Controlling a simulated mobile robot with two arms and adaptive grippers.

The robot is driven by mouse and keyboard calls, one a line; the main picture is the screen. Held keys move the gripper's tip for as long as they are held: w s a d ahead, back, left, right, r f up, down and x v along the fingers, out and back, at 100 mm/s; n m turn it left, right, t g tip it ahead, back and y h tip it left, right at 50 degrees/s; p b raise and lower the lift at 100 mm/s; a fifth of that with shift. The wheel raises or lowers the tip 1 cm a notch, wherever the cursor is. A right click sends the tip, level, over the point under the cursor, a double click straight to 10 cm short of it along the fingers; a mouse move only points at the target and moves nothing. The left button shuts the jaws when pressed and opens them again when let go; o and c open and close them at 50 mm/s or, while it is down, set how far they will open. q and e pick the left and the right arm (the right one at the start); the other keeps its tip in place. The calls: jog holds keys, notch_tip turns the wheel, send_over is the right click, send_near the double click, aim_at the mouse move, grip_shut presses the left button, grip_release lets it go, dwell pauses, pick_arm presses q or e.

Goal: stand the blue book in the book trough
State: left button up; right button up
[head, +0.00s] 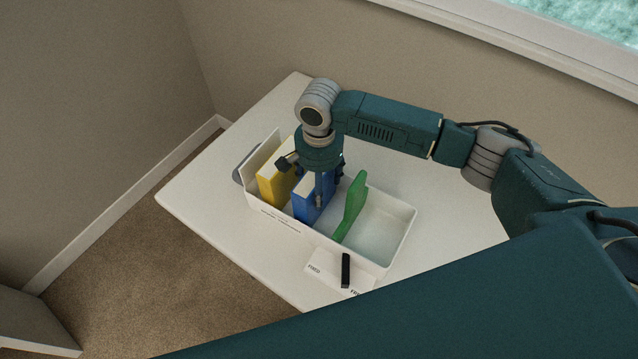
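The blue book (303,204) stands roughly upright inside the white book trough (392,262), between a yellow book (273,184) on its left and a green book (351,208) on its right. The yellow book stands upright, and the green one is tilted. My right gripper (318,196) points down at the blue book from above. One finger lies in front of the book's upper part; the gripper's other side is partly hidden, so its grip on the book is unclear. My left gripper is out of view.
The trough stands on a white table (205,200). A white card with lettering (325,268) and a small black object (346,270) are at its front side. A grey rounded thing (239,172) shows behind its left end. The trough's right part is empty.

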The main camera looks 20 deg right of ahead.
notch_tip(320, 180, up, 12)
jog(key=shift+r+b, duration=0.15)
jog(key=shift+b, duration=1)
